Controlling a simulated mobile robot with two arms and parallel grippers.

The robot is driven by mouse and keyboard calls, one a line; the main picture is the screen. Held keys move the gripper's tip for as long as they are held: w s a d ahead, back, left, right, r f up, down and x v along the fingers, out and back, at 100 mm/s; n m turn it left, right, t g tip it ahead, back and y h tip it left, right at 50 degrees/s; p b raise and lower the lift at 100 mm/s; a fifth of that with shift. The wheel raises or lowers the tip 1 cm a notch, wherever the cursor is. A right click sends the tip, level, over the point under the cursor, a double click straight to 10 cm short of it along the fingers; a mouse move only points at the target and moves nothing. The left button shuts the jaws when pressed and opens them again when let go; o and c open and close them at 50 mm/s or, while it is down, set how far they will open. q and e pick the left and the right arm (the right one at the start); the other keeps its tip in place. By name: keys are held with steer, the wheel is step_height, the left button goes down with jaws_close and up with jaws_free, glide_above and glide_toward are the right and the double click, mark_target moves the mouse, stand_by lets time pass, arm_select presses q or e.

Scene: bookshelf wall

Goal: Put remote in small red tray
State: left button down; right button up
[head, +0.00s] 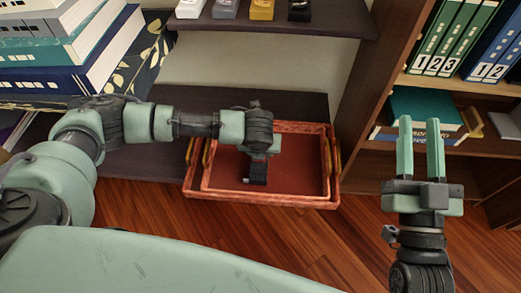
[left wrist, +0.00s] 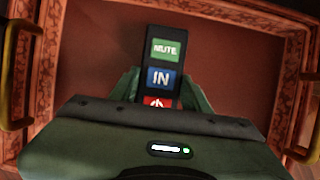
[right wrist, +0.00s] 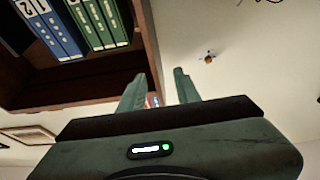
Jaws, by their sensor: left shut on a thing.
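The black remote (head: 257,174) is in my left gripper (head: 259,164), over the floor of the red tray. In the left wrist view, the remote (left wrist: 162,62) shows green MUTE, blue IN and red power buttons between the fingers. The small red tray (head: 268,196) seems nested in a slightly larger red tray (head: 300,204) with gold handles. The small tray's patterned wall (left wrist: 286,75) shows in the left wrist view. I cannot tell whether the remote touches the tray floor. My right gripper (head: 421,125) is open and empty, far right of the trays.
The trays stand on a dark low shelf (head: 150,165) against the wall. A stack of books (head: 65,50) is at upper left. A dark upper shelf (head: 270,22) holds several small items. A wooden bookcase (head: 355,95) with binders stands at right. Wooden floor (head: 290,240) is in front.

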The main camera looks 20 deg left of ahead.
arm_select(q)
steer(key=c, duration=0.7)
jaws_free()
steer(key=shift+f, duration=0.1)
